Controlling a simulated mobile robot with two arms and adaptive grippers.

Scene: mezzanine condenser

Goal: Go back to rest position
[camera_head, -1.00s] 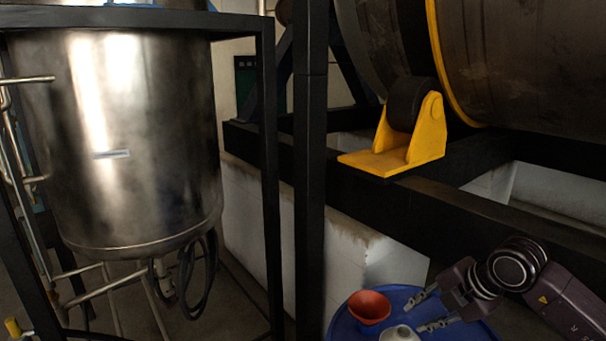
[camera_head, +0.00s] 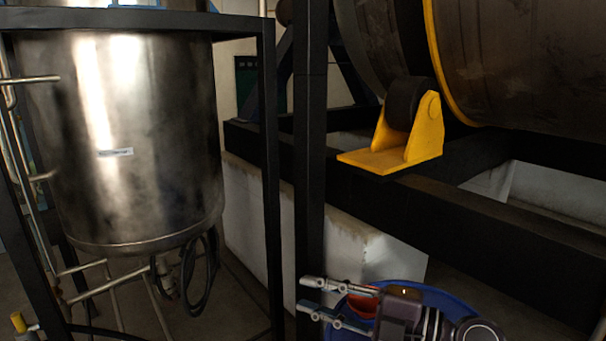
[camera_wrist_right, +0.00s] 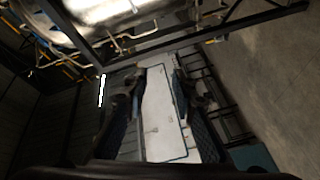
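My right gripper (camera_head: 306,295) is at the bottom of the head view, with its two fingers pointing left and spread apart. Nothing is between them. It is in front of the red bowl (camera_head: 362,306) and the blue round tray (camera_head: 440,296), covering much of both. I cannot tell how far above them it is. In the right wrist view the fingers (camera_wrist_right: 160,82) are also apart, with a white panel (camera_wrist_right: 165,120) showing in the gap beyond them. My left gripper is not in view.
A large steel tank (camera_head: 130,150) stands at left inside a black frame (camera_head: 272,180). A black post (camera_head: 310,150) stands near the right fingertips. A yellow roller bracket (camera_head: 400,150) sits on a black beam (camera_head: 450,215) at right, under a big drum (camera_head: 530,60).

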